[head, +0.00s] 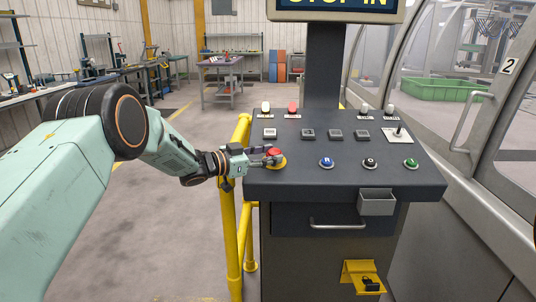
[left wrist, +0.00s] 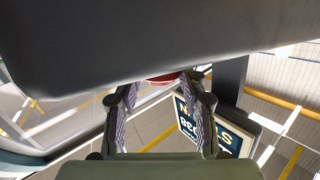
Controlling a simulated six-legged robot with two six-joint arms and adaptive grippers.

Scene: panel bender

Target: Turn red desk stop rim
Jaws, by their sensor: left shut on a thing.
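The red desk stop (head: 275,153) is a round red mushroom head on a yellow base, at the front left corner of the dark sloping desk (head: 230,178). My left gripper (head: 270,158) reaches it from the left and is shut on its rim. In the left wrist view, the red edge of the stop (left wrist: 165,79) shows between the two fingertips of my left gripper (left wrist: 160,88). The dark desk hides most of the stop there. My right gripper is not in view.
A blue button (head: 326,162), a black button (head: 370,161) and a green button (head: 411,163) sit along the desk's front. A joystick (head: 398,133) stands at the right. A yellow rail (head: 236,190) runs beside the desk's left edge. A grey box (head: 376,203) hangs on the front.

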